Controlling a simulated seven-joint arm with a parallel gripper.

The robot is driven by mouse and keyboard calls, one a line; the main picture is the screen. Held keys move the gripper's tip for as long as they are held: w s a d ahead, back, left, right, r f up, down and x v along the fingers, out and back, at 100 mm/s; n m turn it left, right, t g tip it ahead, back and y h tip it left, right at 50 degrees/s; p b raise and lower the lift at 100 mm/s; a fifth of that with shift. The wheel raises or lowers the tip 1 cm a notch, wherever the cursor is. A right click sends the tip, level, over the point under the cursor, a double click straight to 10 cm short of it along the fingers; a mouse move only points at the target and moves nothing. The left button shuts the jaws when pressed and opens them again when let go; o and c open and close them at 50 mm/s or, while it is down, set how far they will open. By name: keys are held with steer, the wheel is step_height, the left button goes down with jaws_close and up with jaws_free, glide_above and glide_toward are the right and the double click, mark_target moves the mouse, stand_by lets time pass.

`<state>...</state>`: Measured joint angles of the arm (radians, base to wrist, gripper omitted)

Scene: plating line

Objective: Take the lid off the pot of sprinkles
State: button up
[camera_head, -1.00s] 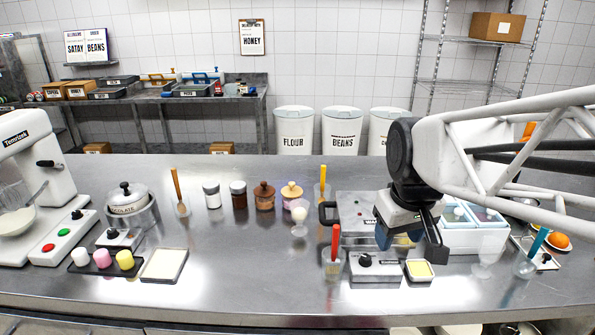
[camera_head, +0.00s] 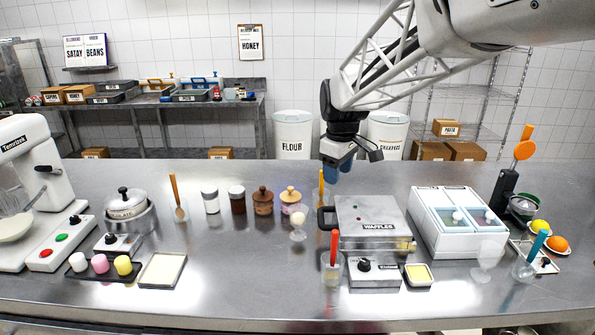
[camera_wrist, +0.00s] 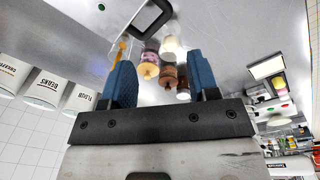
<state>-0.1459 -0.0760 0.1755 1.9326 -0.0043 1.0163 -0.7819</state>
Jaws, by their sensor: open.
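A pot with a cream-yellow knobbed lid and a pinkish, speckled body, apparently the pot of sprinkles (camera_head: 291,201), stands upright on the steel counter. Its lid (camera_head: 291,193) is on. Right beside it on the left is a pot with a brown knobbed lid (camera_head: 263,200). My gripper (camera_head: 339,166) is open and empty, in the air up and to the right of the pots, apart from them. In the wrist view the yellow lid (camera_wrist: 149,71) and the brown lid (camera_wrist: 168,76) show between my blue fingers (camera_wrist: 162,82), some way off.
A brown jar (camera_head: 237,200) and a white-lidded jar (camera_head: 211,201) stand left of the pots. A glass with a pale scoop (camera_head: 298,222) is in front. The waffle maker (camera_head: 372,222) and a yellow-handled holder (camera_head: 321,188) are on the right. The counter behind the pots is clear.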

steer(key=w+a+f+n, duration=0.2)
steer(key=w+a, duration=0.1)
steer(key=w, duration=0.2)
steer(key=w+a+f+n, duration=0.1)
steer(key=w+a+f, duration=0.1)
steer(key=w, duration=0.3)
steer(key=n+g, duration=0.1)
steer(key=n, duration=0.3)
glide_above(290, 187)
step_height(290, 187, down, 7)
steer(key=shift+d+r, duration=0.1)
steer(key=shift+f, duration=1.35)
steer(key=shift+f, duration=2.6)
steer(key=c, duration=1)
